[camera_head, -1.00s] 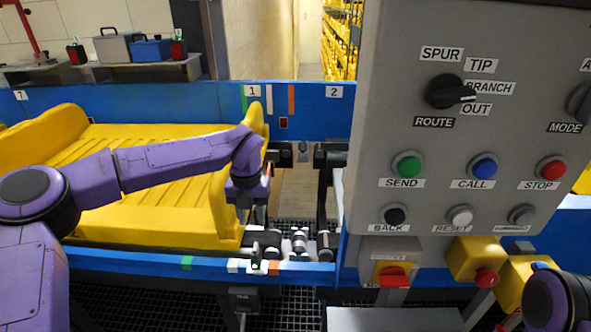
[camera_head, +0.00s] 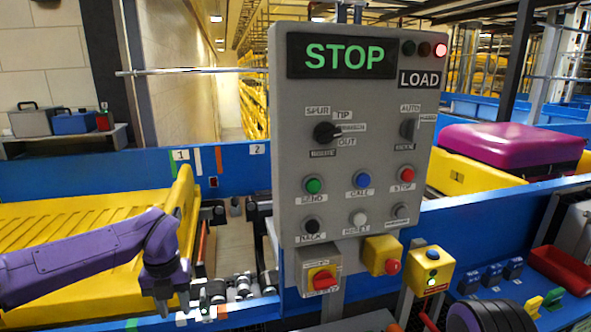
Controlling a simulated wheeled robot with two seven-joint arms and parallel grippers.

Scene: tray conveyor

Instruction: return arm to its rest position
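My purple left arm enters from the left edge and reaches across the near part of the yellow tray (camera_head: 70,225). Its gripper (camera_head: 163,308) points down near the tray's right end, close to the near rail. The fingers are small and dark, and I cannot tell whether they are apart. Whether the gripper touches the tray is also unclear. Only a rounded dark and purple part of my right arm shows at the bottom right. The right gripper is out of view.
A grey control panel (camera_head: 345,195) with a green STOP display stands right of the gripper. Beyond it a magenta suitcase (camera_head: 505,148) lies in another yellow tray (camera_head: 460,178). A red bin (camera_head: 565,268) is at the right. Rollers (camera_head: 240,285) lie beside the near tray.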

